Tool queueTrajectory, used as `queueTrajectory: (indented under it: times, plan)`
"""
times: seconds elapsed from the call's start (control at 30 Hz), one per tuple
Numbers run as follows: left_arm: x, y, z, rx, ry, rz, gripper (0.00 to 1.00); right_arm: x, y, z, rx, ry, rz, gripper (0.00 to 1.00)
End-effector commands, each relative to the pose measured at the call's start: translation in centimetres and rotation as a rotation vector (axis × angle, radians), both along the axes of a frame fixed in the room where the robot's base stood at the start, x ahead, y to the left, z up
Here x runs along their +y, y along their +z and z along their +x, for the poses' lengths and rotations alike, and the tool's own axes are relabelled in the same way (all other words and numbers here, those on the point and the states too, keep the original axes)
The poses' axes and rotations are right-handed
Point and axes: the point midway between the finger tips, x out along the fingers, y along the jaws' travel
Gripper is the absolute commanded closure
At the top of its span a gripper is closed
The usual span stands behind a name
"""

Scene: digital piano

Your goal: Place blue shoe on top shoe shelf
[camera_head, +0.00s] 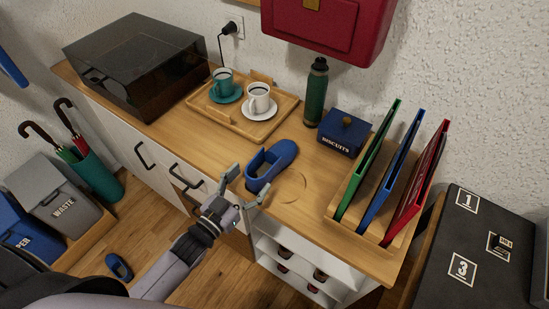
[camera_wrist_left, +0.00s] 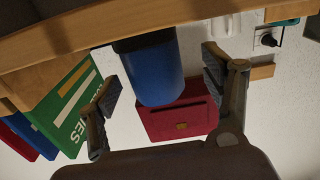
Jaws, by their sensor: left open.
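A blue shoe (camera_head: 277,157) lies on the wooden countertop, its open end toward my left gripper (camera_head: 246,184). My left gripper is open at the counter's front edge, just in front of the shoe. In the left wrist view, which appears upside down, the blue shoe (camera_wrist_left: 155,72) shows between the spread fingers, with gaps on both sides. A second blue shoe (camera_head: 118,266) lies on the floor at the lower left. The white shoe shelf (camera_head: 266,246) is under the counter, with several dark red shoes on its levels. My right gripper is not in view.
A tray (camera_head: 232,117) with two cups, a green bottle (camera_head: 316,93), a blue biscuit box (camera_head: 344,131) and a rack of folders (camera_head: 369,229) stand on the counter. Bins and an umbrella stand (camera_head: 93,168) are at left.

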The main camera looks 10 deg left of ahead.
Motion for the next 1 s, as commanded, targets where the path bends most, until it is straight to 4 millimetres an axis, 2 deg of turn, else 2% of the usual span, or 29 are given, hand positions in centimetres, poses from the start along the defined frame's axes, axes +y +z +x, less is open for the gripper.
queueTrajectory:
  times: [0.1, 0.27, 0.47, 0.6, 0.87, 1.0]
  plan:
    - [-0.5, 0.1, 1.5, -0.001, 0.0, 0.001, 0.26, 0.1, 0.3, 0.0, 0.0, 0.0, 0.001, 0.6]
    - [-0.9, 0.1, 2.3, -0.001, -0.001, 0.001, 0.26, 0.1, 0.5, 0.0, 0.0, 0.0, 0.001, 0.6]
    - [-2.5, 0.5, 4.8, -0.001, 0.0, 0.0, 0.26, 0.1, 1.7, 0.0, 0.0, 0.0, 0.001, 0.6]
    - [-2.9, 0.3, 6.3, -0.001, 0.0, 0.003, 0.26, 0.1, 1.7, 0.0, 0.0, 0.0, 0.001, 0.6]
    - [-3.1, 0.1, 6.6, 0.0, -0.001, 0.002, 0.26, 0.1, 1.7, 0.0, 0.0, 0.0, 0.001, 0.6]
    - [-3.1, 0.1, 6.6, 0.0, -0.001, 0.002, 0.34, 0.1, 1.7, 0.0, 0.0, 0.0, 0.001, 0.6]
